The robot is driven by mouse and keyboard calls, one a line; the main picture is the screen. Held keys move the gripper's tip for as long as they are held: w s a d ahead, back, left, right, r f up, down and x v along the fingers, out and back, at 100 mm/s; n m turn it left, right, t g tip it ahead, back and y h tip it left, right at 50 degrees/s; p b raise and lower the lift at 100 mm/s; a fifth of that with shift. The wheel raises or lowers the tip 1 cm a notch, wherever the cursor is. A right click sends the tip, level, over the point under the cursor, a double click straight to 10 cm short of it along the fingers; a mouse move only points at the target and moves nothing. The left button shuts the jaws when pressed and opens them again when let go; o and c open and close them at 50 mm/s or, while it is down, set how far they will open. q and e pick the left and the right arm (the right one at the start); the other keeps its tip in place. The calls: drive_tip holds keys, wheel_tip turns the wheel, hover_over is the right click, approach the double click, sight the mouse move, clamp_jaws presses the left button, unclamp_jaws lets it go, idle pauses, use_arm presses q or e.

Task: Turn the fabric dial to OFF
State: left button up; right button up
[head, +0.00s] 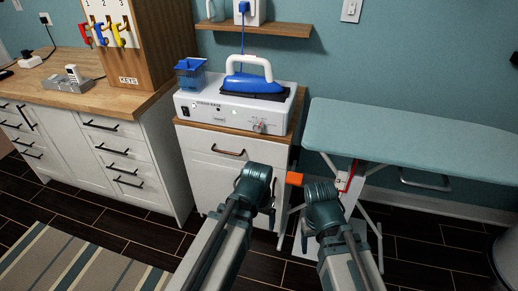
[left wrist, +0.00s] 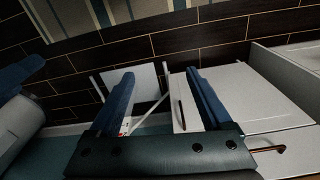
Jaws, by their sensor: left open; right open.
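The white steam base (head: 222,116) stands on the small cabinet, with a blue iron (head: 252,80) resting on top. A small dial (head: 259,127) is on the right part of its front face; its setting is too small to read. My left gripper (head: 270,192) is in front of the cabinet, below and apart from the dial. In the left wrist view, the left gripper (left wrist: 160,72) is open, with nothing between its two blue fingers. My right gripper (head: 318,192) is to the right, near the ironing board legs; its fingers are mostly hidden.
The small white cabinet (head: 203,149) has a wooden top and dark handle. An ironing board (head: 405,135) stands at the right. A blue water tank (head: 191,75) is left of the iron. A long counter (head: 60,102) is at the left. Space before the dial is clear.

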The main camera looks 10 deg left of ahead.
use_arm(q)
drive_tip(key=w+d+f+m+t+h+b, duration=0.1)
drive_tip(key=w+f+t+h+b, duration=0.3)
drive_tip(key=w+f+b, duration=0.6)
drive_tip(key=w+r+t+h+b, duration=0.1)
drive_tip(key=w+r+t+h, duration=0.2)
drive_tip(key=w+r+t, duration=0.5)
drive_tip(key=w+a+r+n+t+y, duration=0.2)
drive_tip(key=a+r+t+y, duration=0.3)
drive_tip(key=a+r, duration=0.5)
drive_tip(key=shift+a+r+n+y, duration=0.15)
drive_tip(key=shift+a+n+y, duration=0.15)
drive_tip(key=shift+a+n, duration=0.5)
use_arm(e)
wheel_tip(320, 180, down, 14)
drive_tip(key=shift+r, duration=0.2)
use_arm(q)
drive_tip(key=shift+w, duration=0.2)
